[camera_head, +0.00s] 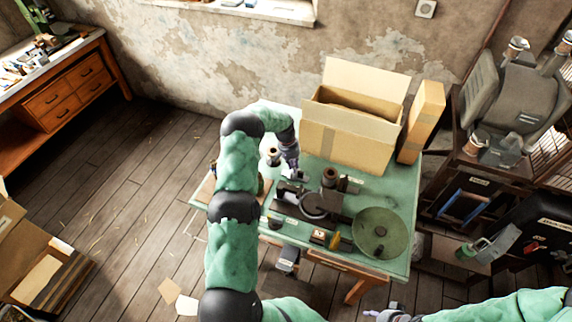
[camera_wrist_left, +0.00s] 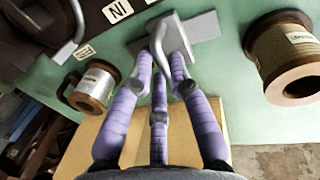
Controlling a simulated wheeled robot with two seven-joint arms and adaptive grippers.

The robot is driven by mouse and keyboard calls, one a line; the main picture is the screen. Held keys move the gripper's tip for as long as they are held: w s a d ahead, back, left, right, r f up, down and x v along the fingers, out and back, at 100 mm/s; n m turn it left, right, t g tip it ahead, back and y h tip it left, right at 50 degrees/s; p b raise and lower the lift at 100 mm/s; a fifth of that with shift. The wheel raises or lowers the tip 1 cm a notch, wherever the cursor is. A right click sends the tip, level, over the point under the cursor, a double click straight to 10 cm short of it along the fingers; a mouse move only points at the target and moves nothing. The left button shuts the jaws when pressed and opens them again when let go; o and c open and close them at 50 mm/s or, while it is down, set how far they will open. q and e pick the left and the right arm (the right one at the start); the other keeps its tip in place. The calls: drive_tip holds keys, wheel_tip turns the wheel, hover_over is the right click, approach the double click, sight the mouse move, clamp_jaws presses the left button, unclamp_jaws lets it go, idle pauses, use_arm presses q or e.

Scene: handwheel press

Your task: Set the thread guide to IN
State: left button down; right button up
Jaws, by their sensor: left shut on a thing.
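The thread guide (camera_wrist_left: 203,26) is a grey metal piece with a flat plate and a raised curved part, seen at the top middle of the left wrist view. My left gripper (camera_wrist_left: 163,60) has its purple fingers closed around the raised part. A white IN label (camera_wrist_left: 117,10), upside down in this view, lies on the green table to the left of the guide. In the head view my left gripper (camera_head: 291,168) reaches down to the table behind the dark press parts; the guide is small and partly hidden there. My right gripper (camera_head: 385,313) is at the bottom edge, small and partly cut off.
The green table (camera_head: 375,188) carries an open cardboard box (camera_head: 335,140), a tall carton (camera_head: 421,122) and a round green dish (camera_head: 379,233). In the wrist view, a labelled spool (camera_wrist_left: 285,52) stands right of the guide and a smaller one (camera_wrist_left: 92,88) at left.

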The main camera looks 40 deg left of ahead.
use_arm(q)
drive_tip(key=d, duration=0.1)
drive_tip(key=w+d, duration=0.1)
drive_tip(key=d, duration=0.1)
drive_tip(key=d+b, duration=0.1)
drive_tip(key=shift+w+d, duration=0.25)
drive_tip(key=shift+d, duration=0.15)
drive_tip(key=c, duration=1.2)
unclamp_jaws()
drive_tip(key=shift+o, duration=0.2)
drive_tip(key=shift+d, duration=0.1)
drive_tip(key=shift+r, duration=0.3)
wheel_tip(320, 180, up, 11)
drive_tip(key=a, duration=0.2)
drive_tip(key=shift+s+a, duration=0.15)
drive_tip(key=shift+s, duration=0.2)
drive_tip(key=shift+r, duration=0.1)
